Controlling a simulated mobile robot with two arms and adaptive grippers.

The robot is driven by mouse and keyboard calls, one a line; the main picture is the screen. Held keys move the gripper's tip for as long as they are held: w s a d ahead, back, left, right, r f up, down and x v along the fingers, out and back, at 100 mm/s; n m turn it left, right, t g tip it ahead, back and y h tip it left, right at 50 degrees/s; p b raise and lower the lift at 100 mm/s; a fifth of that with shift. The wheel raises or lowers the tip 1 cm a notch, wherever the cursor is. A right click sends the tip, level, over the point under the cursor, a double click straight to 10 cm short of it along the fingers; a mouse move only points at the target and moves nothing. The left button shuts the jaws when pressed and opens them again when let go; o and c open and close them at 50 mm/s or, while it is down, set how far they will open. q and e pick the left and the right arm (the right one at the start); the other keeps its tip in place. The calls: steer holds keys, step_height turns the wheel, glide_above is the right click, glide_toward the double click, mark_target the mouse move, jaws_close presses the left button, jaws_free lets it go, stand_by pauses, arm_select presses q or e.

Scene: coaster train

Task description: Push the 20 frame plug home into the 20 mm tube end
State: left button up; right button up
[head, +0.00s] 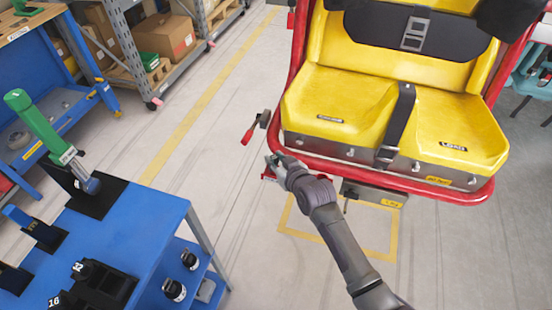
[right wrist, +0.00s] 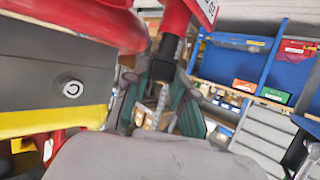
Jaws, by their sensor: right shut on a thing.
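My right gripper (head: 272,165) is beside the lower left corner of the red seat frame (head: 335,168). In the right wrist view its two fingers (right wrist: 160,100) are shut on a dark piece (right wrist: 167,50) that appears to be the 20 frame plug. The dark piece meets the lower end of a red tube (right wrist: 176,16), which appears to be the 20 mm tube end. A white label (right wrist: 207,8) sits beside it, partly cut off. How deep the plug sits in the tube cannot be told. In the head view the fingers largely hide the plug. My left gripper is not in view.
The yellow double seat (head: 340,95) is close to the gripper. A red-handled lever (head: 248,133) is just above the gripper. A blue bench (head: 150,215) with black holders and a green-handled tool (head: 38,125) stands at left. Clear floor lies between bench and seat.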

steer(key=shift+f+b, duration=0.55)
steer(key=shift+f, duration=0.4)
steer(key=o, duration=1)
steer(key=shift+o, duration=0.3)
steer(key=o, duration=0.8)
steer(key=shift+c, duration=0.2)
steer(key=shift+p+v, duration=0.85)
steer(key=shift+p, duration=0.15)
steer(key=p+v, duration=0.5)
steer(key=shift+s, duration=0.2)
